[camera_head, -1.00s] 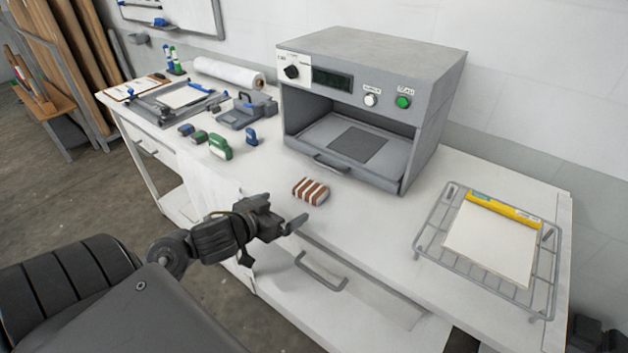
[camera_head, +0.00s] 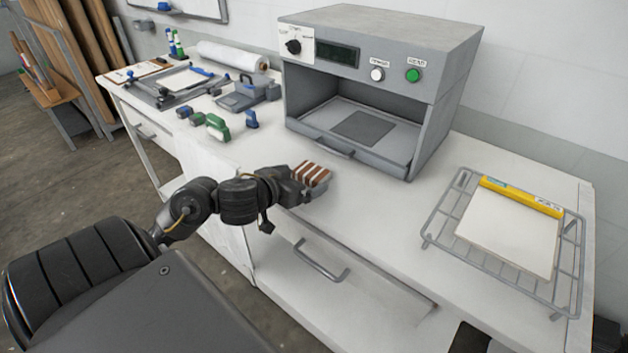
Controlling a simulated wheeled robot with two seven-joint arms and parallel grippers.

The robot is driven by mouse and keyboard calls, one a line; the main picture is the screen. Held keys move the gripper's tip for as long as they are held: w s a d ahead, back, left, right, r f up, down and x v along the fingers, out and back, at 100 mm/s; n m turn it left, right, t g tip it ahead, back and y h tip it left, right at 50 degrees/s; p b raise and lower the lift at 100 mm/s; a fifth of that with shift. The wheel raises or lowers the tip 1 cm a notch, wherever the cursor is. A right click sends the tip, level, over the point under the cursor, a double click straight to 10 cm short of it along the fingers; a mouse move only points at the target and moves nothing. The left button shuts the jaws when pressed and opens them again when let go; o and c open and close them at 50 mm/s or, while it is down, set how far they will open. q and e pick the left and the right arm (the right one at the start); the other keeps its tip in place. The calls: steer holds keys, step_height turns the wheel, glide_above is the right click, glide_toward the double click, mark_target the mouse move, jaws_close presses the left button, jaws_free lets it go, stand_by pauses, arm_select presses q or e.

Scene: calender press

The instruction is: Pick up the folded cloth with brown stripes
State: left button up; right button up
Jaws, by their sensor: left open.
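The folded cloth with brown and white stripes (camera_head: 313,173) lies on the white worktop, near its front edge and in front of the grey press. My left gripper (camera_head: 304,188) is at the near side of the cloth, with its fingers low around or beside it. The jaws are open. The gripper hides the near left part of the cloth, and I cannot tell whether a finger touches it. My right gripper is not in view.
The grey press (camera_head: 385,80) stands behind the cloth with its front tray (camera_head: 400,158) open. A wire rack (camera_head: 440,225) with a white sheet is at the right. Green and blue items (camera_head: 217,127) stand to the left. A drawer handle (camera_head: 322,262) sits below the worktop edge.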

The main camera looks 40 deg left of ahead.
mark_target(310, 172)
arm_select(q)
steer(key=shift+w+a, duration=0.1)
steer(key=shift+w, duration=0.15)
steer(key=x, duration=0.1)
steer(key=b+x, duration=0.1)
steer(key=x, duration=0.2)
steer(key=shift+w+r, duration=0.2)
steer(key=shift+w, duration=0.3)
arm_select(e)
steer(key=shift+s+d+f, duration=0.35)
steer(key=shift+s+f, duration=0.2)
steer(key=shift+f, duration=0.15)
arm_select(q)
steer(key=shift+c, duration=0.4)
steer(key=c, duration=0.9)
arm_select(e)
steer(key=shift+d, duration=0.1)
arm_select(q)
steer(key=shift+r, duration=0.1)
